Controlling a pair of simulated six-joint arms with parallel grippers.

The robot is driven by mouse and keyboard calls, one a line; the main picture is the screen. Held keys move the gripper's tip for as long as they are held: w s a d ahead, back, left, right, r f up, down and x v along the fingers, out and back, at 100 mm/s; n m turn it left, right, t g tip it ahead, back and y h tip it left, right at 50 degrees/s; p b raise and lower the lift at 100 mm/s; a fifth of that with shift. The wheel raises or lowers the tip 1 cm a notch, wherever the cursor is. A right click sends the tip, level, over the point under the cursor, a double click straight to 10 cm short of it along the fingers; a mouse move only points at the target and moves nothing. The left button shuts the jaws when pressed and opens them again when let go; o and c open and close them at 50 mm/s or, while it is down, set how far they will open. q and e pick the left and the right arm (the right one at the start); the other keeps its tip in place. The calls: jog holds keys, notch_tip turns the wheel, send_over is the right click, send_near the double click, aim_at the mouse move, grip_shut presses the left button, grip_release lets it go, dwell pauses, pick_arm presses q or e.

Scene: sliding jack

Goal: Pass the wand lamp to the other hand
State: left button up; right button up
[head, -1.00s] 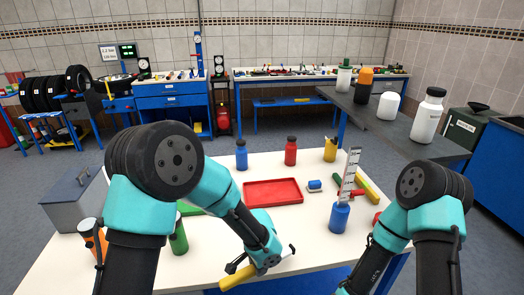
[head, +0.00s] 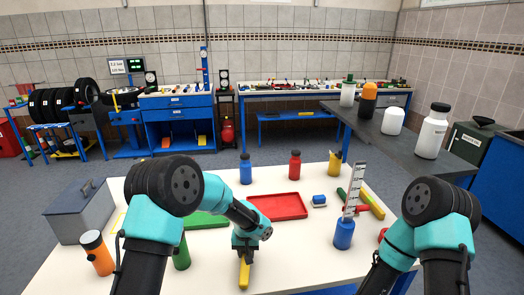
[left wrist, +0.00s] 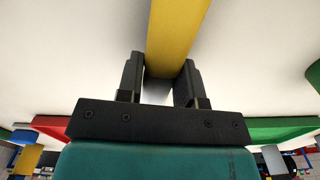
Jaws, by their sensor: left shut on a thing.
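The wand lamp (head: 244,274), a yellow bar, is held by my left gripper (head: 244,250) near the front edge of the table in the head view. Its yellow body points toward the bottom of that picture. In the left wrist view the yellow wand lamp (left wrist: 172,35) runs up from between the two black fingers of the left gripper (left wrist: 158,85), which is shut on it.
A red tray (head: 280,206) and a green tray (head: 205,220) lie on the white table. A blue holder (head: 343,236) with a ruler stands at right.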

pick_arm(q)
jog(key=s+d+r+m, duration=0.1)
jog(key=d+r, duration=0.3)
jog(key=r, duration=0.5)
jog(key=shift+s+m, duration=0.15)
jog(key=shift+m, duration=0.45)
jog(key=shift+d, duration=0.1)
